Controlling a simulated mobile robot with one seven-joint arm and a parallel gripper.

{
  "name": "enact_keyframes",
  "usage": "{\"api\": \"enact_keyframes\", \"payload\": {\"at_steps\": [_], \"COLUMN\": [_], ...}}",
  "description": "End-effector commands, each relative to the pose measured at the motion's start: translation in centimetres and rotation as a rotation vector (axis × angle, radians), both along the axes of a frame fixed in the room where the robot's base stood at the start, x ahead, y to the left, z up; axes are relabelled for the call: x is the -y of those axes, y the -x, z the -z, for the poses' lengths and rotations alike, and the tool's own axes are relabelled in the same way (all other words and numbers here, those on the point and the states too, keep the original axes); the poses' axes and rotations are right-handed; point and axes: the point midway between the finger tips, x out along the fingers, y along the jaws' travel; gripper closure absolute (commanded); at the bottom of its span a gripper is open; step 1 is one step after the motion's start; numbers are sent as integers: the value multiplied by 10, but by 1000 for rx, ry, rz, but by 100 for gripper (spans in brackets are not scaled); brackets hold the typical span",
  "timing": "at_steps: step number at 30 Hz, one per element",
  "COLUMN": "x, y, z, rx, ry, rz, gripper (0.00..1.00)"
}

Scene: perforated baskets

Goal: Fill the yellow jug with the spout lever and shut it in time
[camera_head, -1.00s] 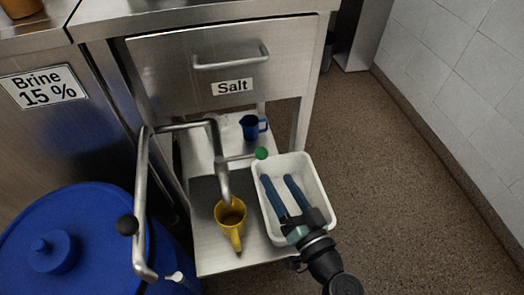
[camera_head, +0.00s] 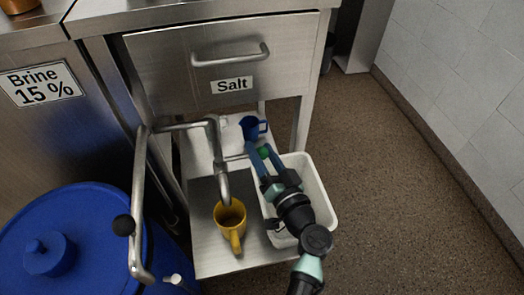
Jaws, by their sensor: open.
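The yellow jug (camera_head: 229,219) stands upright on the metal shelf, its handle toward the front. The spout (camera_head: 224,185) comes down from a bent pipe, its mouth over the jug's rim. The jug's inside looks dark brownish; I cannot tell the liquid level or whether anything is flowing. The spout lever (camera_head: 236,158) sticks out to the right and ends in a green knob (camera_head: 265,152). My gripper (camera_head: 263,155) is open, its two blue fingers on either side of the knob. I cannot tell whether they touch it.
A white basket (camera_head: 322,205) stands beneath my gripper, right of the jug. A blue jug (camera_head: 250,127) stands behind the knob. The floor at right is clear.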

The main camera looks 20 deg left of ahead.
Motion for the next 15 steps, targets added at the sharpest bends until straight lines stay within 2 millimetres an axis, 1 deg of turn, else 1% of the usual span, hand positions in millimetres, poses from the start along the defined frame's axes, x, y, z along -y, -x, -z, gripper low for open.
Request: {"api": "enact_keyframes", "payload": {"at_steps": [1,5,6,8,15], "x": [0,0,0,0,0], "y": [0,0,0,0,1], "z": [0,0,0,0,1], "rx": [0,0,0,0,-1], "ry": [0,0,0,0,3], "rz": [0,1,1,1,-1], "gripper": [58,81,88,99,100]}}
